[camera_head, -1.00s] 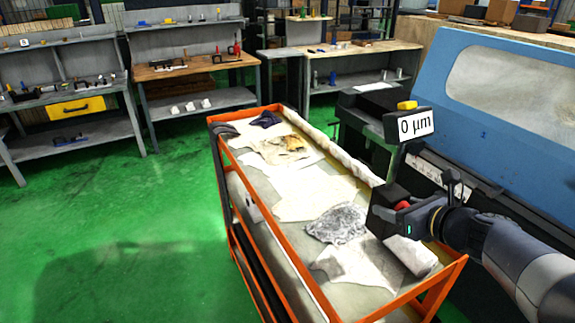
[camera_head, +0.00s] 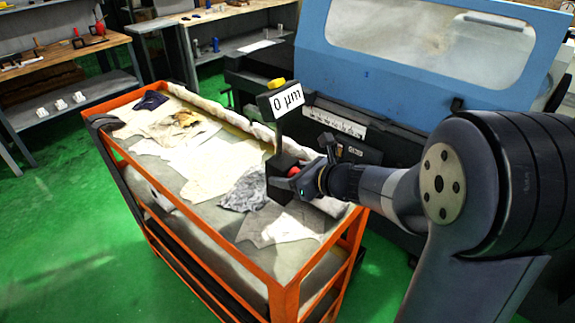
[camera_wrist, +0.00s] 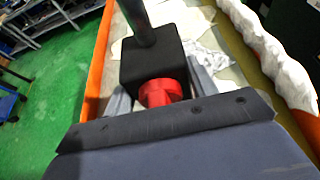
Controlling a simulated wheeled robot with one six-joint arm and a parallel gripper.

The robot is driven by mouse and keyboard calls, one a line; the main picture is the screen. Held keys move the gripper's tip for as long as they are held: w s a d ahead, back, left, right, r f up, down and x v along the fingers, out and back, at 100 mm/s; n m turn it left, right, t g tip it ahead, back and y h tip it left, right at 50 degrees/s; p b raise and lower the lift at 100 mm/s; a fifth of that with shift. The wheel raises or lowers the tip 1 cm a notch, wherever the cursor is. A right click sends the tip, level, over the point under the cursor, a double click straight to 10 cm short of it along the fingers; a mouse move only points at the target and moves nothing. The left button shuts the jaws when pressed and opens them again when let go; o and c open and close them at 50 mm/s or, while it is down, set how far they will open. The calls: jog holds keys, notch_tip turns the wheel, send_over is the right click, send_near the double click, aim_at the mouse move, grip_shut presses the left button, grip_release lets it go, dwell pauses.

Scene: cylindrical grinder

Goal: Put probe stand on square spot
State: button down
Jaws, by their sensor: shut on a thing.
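The probe stand (camera_head: 280,166) has a black block base, a dark post, a red knob and a display reading "0 µm" with a yellow top. My gripper (camera_head: 296,182) is shut on it near the red knob and holds it upright over the right part of the orange cart, seemingly above its top. In the wrist view the black block (camera_wrist: 153,62) sits between the grey fingers, with the red knob facing the camera. The display is out of that view. I cannot make out a square spot in either view.
The orange cart (camera_head: 222,258) carries several cloths, including a grey crumpled one (camera_head: 243,190). A blue grinder (camera_head: 385,83) with a window stands behind it. Workbenches (camera_head: 62,58) stand at the back left. Green floor (camera_head: 60,235) is clear at left.

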jog(key=shift+f, duration=1.65)
jog(key=shift+f+b, duration=0.15)
jog(key=shift+b, duration=0.2)
jog(key=c, duration=0.9)
grip_release()
jog(key=shift+f, duration=0.15)
jog(key=shift+c, duration=0.2)
jog(key=o, duration=0.4)
